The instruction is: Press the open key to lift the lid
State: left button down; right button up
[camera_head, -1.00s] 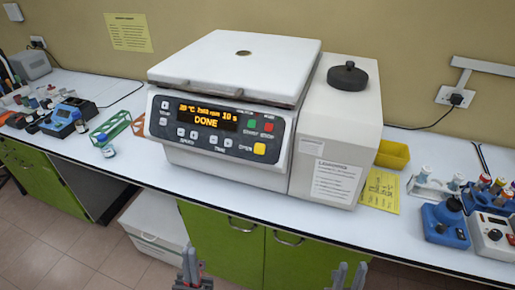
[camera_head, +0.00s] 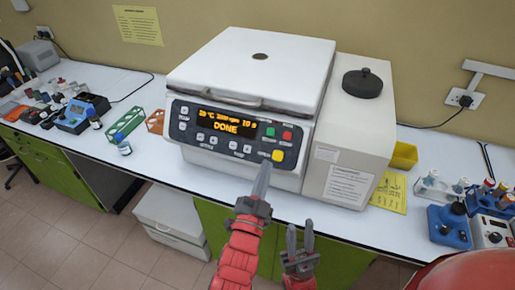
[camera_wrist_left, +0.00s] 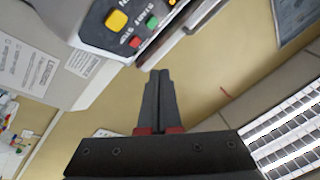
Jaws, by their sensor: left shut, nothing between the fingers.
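The white centrifuge (camera_head: 190,152) stands on the bench with its flat lid (camera_head: 255,68) down. Its dark panel shows an orange display (camera_head: 226,123) reading DONE. The yellow open key (camera_head: 278,155) is at the panel's lower right and also shows in the left wrist view (camera_wrist_left: 117,19). My left gripper (camera_head: 264,166) is shut and empty, its fingertips just below and left of the key in the head view. In the left wrist view the fingertips (camera_wrist_left: 159,74) appear apart from the key. My right gripper (camera_head: 300,238) is open and empty, lower down before the bench's front.
A beige unit with a black knob (camera_head: 362,83) adjoins the centrifuge's right side. Green (camera_head: 124,122) and orange (camera_head: 155,121) racks and a small bottle (camera_head: 124,146) stand to the left. A yellow bin (camera_head: 404,156) and blue devices (camera_head: 446,224) are to the right.

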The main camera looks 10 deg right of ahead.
aim_at(278, 155)
pick_arm(q)
jog(key=shift+y, duration=0.3)
jog(key=shift+w, duration=0.1)
jog(key=w+d+f+b, duration=0.4)
jog(key=w, duration=0.2)
jog(key=shift+f, duration=0.3)
dwell(2.1)
jog(key=shift+w+d+f+b, duration=0.25)
jog(key=shift+w+f+b, duration=0.1)
jog(key=shift+b, duration=0.15)
